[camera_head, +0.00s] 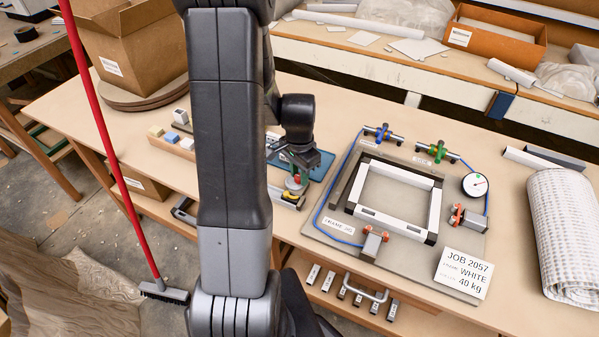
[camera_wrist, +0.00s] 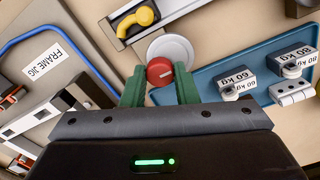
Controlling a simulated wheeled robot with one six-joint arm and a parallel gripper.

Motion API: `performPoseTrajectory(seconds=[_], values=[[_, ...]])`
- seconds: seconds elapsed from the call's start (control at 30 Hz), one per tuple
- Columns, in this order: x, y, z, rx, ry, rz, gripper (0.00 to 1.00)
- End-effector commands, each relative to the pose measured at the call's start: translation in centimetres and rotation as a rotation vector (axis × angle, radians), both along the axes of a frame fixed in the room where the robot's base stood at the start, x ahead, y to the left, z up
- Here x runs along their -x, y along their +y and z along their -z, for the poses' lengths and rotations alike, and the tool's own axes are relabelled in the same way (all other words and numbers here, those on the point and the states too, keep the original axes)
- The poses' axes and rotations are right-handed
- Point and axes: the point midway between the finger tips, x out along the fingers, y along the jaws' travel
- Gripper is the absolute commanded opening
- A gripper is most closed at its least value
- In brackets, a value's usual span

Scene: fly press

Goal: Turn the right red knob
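A round red knob (camera_wrist: 160,72) with a pale pointer mark sits on a light grey round base (camera_wrist: 172,48) in the wrist view. My gripper (camera_wrist: 160,80) has two green fingers, one on each side of the knob. The fingers are apart; I cannot tell whether they touch it. In the head view my gripper (camera_head: 303,172) points down at the knob's grey base (camera_head: 295,186), and the arm and fingers hide much of it. I see no second round red knob; one may be hidden behind my arm.
A yellow handle (camera_wrist: 144,17) lies close beyond the knob. A blue tray (camera_wrist: 222,73) with labelled weights is to its right. The frame jig (camera_head: 334,218) with clamps, a dial gauge (camera_head: 475,185) and a job card (camera_head: 463,273) stand to the right in the head view.

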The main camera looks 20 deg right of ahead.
Motion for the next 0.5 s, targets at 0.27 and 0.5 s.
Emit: performPoseTrajectory(seconds=[0.27,0.5], values=[[0.00,-0.01,-0.01,0.000,0.000,-0.005,0.04],[-0.01,-0.01,0.04,0.000,0.000,-0.072,0.04]])
